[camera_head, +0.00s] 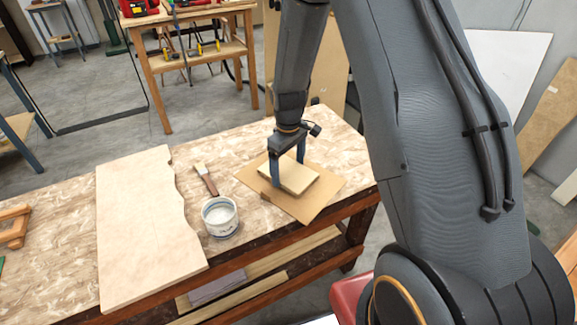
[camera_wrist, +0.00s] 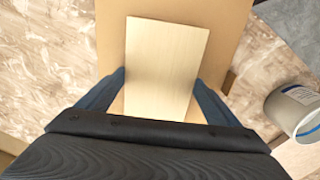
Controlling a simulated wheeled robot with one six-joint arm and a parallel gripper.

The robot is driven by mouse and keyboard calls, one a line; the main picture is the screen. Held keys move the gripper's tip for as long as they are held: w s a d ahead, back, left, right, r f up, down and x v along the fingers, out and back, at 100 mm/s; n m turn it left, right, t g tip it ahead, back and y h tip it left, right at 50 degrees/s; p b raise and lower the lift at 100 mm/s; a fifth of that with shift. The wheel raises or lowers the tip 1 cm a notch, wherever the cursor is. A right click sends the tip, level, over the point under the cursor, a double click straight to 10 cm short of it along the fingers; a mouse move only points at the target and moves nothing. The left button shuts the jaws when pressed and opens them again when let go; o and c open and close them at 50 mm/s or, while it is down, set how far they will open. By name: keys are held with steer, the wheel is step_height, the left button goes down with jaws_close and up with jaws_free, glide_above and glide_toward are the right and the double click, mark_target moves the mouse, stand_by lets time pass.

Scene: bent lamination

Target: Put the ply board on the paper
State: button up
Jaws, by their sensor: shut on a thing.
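The ply board (camera_head: 290,177) is a pale, flat rectangle over the brown paper (camera_head: 314,203) near the right end of the workbench. The paper lies turned at an angle on the bench top. My gripper (camera_head: 287,171) comes down from above with its blue fingers on two opposite sides of the board, shut on it. In the wrist view the board (camera_wrist: 165,62) sits between the fingers, with the paper (camera_wrist: 226,30) beneath and around it. I cannot tell whether the board touches the paper or is held slightly above it.
A large pale wavy-edged board (camera_head: 145,225) lies further left on the workbench (camera_head: 247,147). Another table (camera_head: 198,58) with tools stands behind. The bench edge is close to the paper's near corner.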

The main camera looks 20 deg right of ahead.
mark_target(288, 171)
steer(key=shift+f, duration=0.15)
steer(key=o, duration=1.1)
step_height(288, 171, up, 12)
steer(key=f+b, duration=0.1)
steer(key=b, duration=0.3)
steer(key=s+r+m, duration=0.1)
steer(key=s+m, duration=0.1)
steer(key=s, duration=0.4)
steer(key=s+r+m+t, duration=0.1)
steer(key=s+m, duration=0.1)
steer(key=s, duration=0.4)
steer(key=s+r+m, duration=0.1)
steer(key=s+m, duration=0.1)
steer(key=s, duration=0.5)
steer(key=shift+m+t, duration=0.3)
steer(key=shift+m, duration=0.1)
steer(key=shift+f, duration=0.3)
